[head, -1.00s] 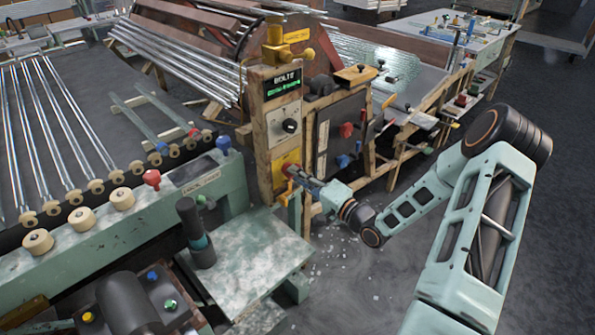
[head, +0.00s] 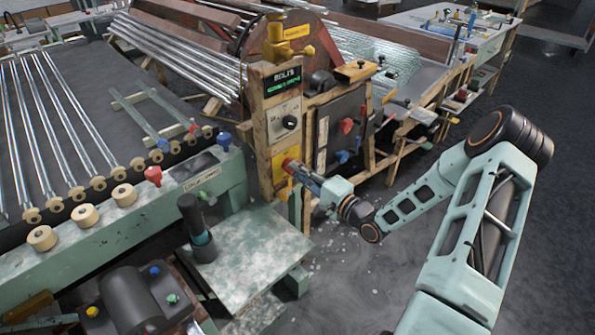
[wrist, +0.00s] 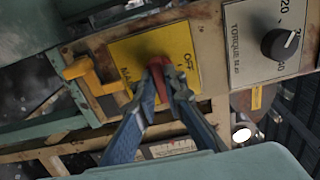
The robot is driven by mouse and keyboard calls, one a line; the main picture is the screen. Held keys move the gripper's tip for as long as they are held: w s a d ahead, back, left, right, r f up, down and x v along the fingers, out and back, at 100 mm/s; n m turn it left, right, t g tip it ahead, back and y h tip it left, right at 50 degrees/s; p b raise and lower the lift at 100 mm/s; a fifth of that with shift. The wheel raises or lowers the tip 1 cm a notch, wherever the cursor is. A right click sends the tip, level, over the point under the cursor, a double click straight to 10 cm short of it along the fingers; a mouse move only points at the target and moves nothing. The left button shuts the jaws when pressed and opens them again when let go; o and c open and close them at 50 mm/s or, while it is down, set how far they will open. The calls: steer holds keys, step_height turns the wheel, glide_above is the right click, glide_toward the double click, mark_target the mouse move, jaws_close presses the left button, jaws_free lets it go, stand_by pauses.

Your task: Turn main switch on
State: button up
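The main switch (wrist: 157,80) is a red handle on a yellow plate (wrist: 130,55) lettered "OFF" and, partly hidden, "MA...". In the head view its red part (head: 287,163) shows low on the wooden control post (head: 258,150). My gripper (wrist: 158,88) reaches it from the front; its two blue fingers converge on both sides of the red handle and appear closed on it. In the head view my gripper (head: 296,172) is at the plate. The fingers hide part of the handle and the lettering, so its exact angle is hard to tell.
A yellow lever (wrist: 85,70) sticks out left of the plate. A black torque knob (wrist: 280,43) sits on a pale dial at the right. A green table (head: 250,260) stands below and left of my gripper. Open floor (head: 345,275) lies below my arm.

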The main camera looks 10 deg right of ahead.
steer(key=o, duration=0.5)
steer(key=v, duration=1.2)
steer(key=shift+s, duration=0.1)
